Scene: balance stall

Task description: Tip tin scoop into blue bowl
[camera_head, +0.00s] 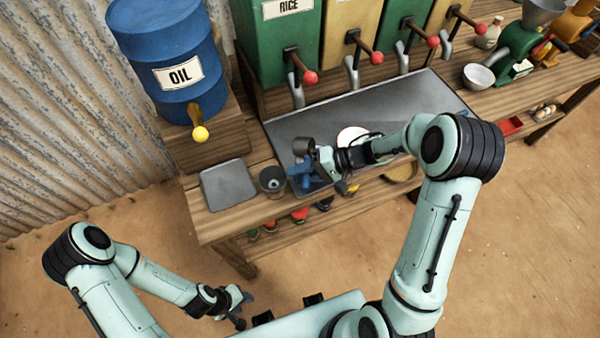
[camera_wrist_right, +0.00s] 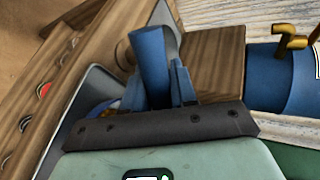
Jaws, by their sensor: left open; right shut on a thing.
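My right gripper (camera_head: 314,168) is shut above the front of the grey metal counter sheet. In the right wrist view its blue fingers (camera_wrist_right: 160,88) are closed around a thick blue handle (camera_wrist_right: 150,55). In the head view a dark grey cup (camera_head: 304,145), seemingly the tin scoop's, shows just beyond the fingers. Whether it is tilted or holds anything cannot be made out. Blue parts show below the gripper in the head view, but I cannot tell a blue bowl from the fingers and handle. My left gripper (camera_head: 238,306) is open and empty, low in front of the bench.
A blue oil barrel (camera_head: 165,50) stands at the left, with dispensers (camera_head: 285,40) along the back. A grey square plate (camera_head: 228,185) and a dark cup (camera_head: 272,179) are at the bench's left front. A white bowl (camera_head: 478,76) is further right. Metal sheet (camera_head: 420,95) is clear behind my arm.

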